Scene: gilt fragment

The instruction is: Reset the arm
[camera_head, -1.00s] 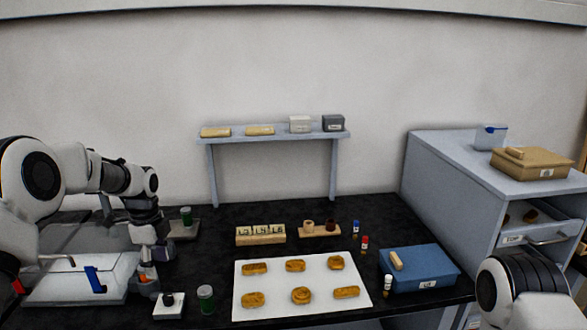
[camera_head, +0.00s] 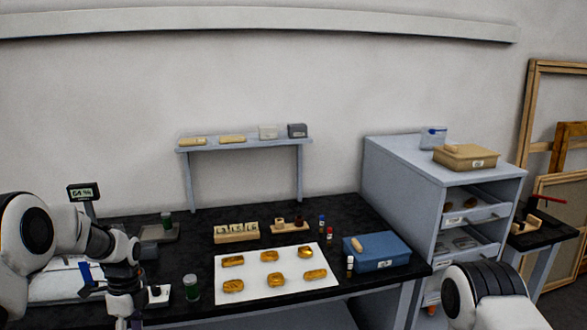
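My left arm (camera_head: 85,245) comes in from the left and bends down over the left end of the black table. Its gripper hangs at the bottom edge of the view, near the table's front, and its fingertips are not clearly visible. My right arm (camera_head: 480,295) shows only as a rounded joint and link at the lower right, in front of the drawer cabinet. Its gripper is out of view. Several gilt fragments (camera_head: 284,279) lie in two rows on a white sheet (camera_head: 240,267) in the middle of the table.
A blue box (camera_head: 385,262) sits right of the sheet, beside small vials (camera_head: 349,266). A green jar (camera_head: 191,288) stands left of the sheet. A raised shelf (camera_head: 245,144) stands behind. A grey drawer cabinet (camera_head: 400,180) is at right, with a side table (camera_head: 545,232) and wooden frames (camera_head: 550,100) beyond.

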